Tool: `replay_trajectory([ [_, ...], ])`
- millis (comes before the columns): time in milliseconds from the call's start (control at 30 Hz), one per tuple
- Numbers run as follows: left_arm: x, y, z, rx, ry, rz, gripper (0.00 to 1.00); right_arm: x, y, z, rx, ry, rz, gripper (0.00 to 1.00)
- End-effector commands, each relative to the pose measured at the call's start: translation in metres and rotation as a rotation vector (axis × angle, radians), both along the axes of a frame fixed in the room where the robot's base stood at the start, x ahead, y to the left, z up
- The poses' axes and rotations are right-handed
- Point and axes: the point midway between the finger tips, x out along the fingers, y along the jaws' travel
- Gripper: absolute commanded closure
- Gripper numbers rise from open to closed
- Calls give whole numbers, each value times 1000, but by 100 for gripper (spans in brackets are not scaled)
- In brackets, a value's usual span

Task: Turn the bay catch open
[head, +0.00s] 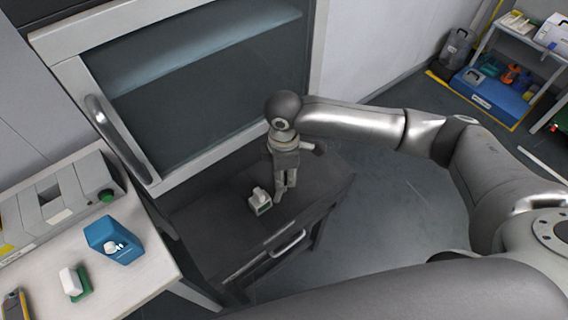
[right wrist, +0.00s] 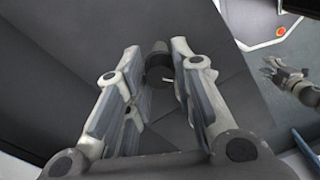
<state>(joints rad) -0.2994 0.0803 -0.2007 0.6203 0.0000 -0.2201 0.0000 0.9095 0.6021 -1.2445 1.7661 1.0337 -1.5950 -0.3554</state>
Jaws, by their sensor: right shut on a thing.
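My right gripper (head: 282,194) points down over the dark cabinet top (head: 210,205) in the head view. In the right wrist view its two fingers (right wrist: 158,80) stand on either side of a dark round knob (right wrist: 157,62) with a small pale mark, apparently the bay catch. The gripper is shut on this knob. In the head view the fingers hide the knob. A gripper that appears to be my left one (right wrist: 275,72) shows at the right of the right wrist view; its jaw state is unclear.
A glass-fronted cabinet with a curved handle (head: 115,140) stands behind. A side table (head: 135,280) at left holds a blue box (head: 113,240) and another white-green block (head: 74,283).

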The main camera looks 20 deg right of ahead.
Motion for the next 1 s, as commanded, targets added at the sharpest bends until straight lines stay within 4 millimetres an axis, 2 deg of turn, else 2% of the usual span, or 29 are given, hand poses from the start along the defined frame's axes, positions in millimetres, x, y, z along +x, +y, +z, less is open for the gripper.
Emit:
replay_trajectory([
  [33, 0, 0, 12, 0, 0, 0, 60, 0, 0, 6, 0, 2, 45, 100],
  [400, 0, 0, 44, 0, 1, 0, 60, 1, 1, 4, 1, 0, 397, 100],
  [700, -1, 0, 61, 0, 1, 1, 60, 1, 1, 3, 2, 0, 669, 100],
  [1000, -1, 0, 70, 0, 1, 1, 60, 1, 1, 1, 2, 0, 872, 100],
])
